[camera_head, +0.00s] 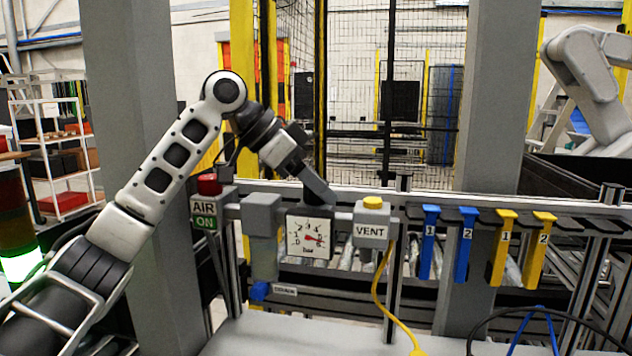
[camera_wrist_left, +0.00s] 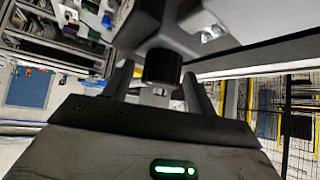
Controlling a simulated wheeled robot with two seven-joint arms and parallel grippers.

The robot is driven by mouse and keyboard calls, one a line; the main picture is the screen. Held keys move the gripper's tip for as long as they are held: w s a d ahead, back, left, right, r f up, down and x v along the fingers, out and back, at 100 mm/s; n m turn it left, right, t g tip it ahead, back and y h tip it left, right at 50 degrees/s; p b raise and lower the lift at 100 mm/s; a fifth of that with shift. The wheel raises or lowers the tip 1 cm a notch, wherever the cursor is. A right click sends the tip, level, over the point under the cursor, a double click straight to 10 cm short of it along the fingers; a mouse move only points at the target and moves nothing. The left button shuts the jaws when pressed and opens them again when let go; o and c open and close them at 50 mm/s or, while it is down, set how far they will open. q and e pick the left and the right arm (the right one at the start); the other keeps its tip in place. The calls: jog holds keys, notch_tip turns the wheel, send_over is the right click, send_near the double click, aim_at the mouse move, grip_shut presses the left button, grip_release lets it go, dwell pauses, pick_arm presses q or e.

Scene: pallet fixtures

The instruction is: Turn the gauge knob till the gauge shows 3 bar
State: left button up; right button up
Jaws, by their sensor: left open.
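The gauge (camera_head: 298,251) is a square white dial marked in bar, on the fixture rail at the middle of the head view. Its red needle points right and slightly down, past the 4 at the top of the scale. My left gripper (camera_head: 318,191) reaches down from the upper left to just above the gauge. In the left wrist view, a dark round knob (camera_wrist_left: 161,66) shows between the open fingers of the left gripper (camera_wrist_left: 158,76). I cannot tell whether the fingers touch it. In the head view the gripper hides the knob. My right gripper is not in view.
Left of the gauge are a grey box (camera_head: 262,212) and a red button (camera_head: 208,184) over an AIR ON sign. Right of it stands the VENT box (camera_head: 371,232) with a yellow button and cable. Blue and yellow numbered handles (camera_head: 429,243) hang farther right.

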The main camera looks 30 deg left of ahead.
pick_arm(q)
jog(key=c, duration=1)
jog(key=n+t+y, duration=0.2)
jog(key=n, duration=0.2)
jog(key=shift+n+y, duration=0.4)
jog(key=n+t+y, duration=0.1)
jog(key=n+y, duration=0.3)
jog(key=n, duration=0.1)
jog(key=n+y, duration=0.4)
jog(key=n, duration=0.1)
jog(key=shift+r+n+g, duration=0.15)
jog(key=shift+n+g, duration=0.25)
jog(key=shift+n+g+y, duration=1)
jog(key=shift+n+y, duration=0.3)
jog(key=shift+n, duration=0.7)
